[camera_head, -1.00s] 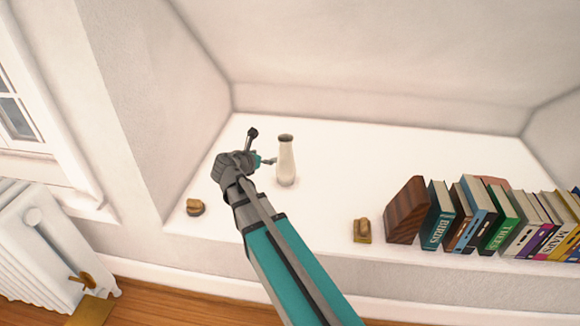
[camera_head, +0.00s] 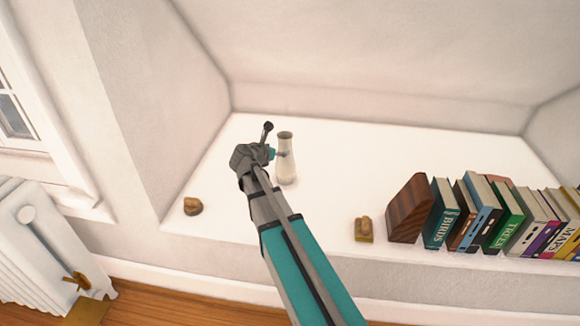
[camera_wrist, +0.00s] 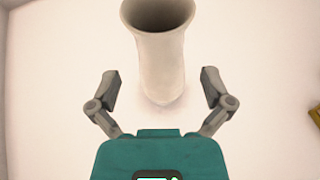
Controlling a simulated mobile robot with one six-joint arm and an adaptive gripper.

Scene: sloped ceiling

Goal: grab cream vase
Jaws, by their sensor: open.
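The cream vase (camera_head: 286,160) stands upright on the white ledge, left of the middle in the head view. It has a narrow neck and a dark opening. In the wrist view the vase (camera_wrist: 160,60) is at the top centre, with its lower part just ahead of and between the fingertips. My gripper (camera_wrist: 160,83) is open, one finger on each side of the vase's base, with gaps showing on both sides. In the head view my gripper (camera_head: 271,150) is close to the left side of the vase; part of it is hidden by my wrist.
A row of books (camera_head: 500,220) with a brown wooden bookend (camera_head: 408,210) stands on the ledge at right. Small brown-gold objects lie near the front edge, one at left (camera_head: 193,206) and one at centre (camera_head: 364,230). The ledge behind the vase is clear.

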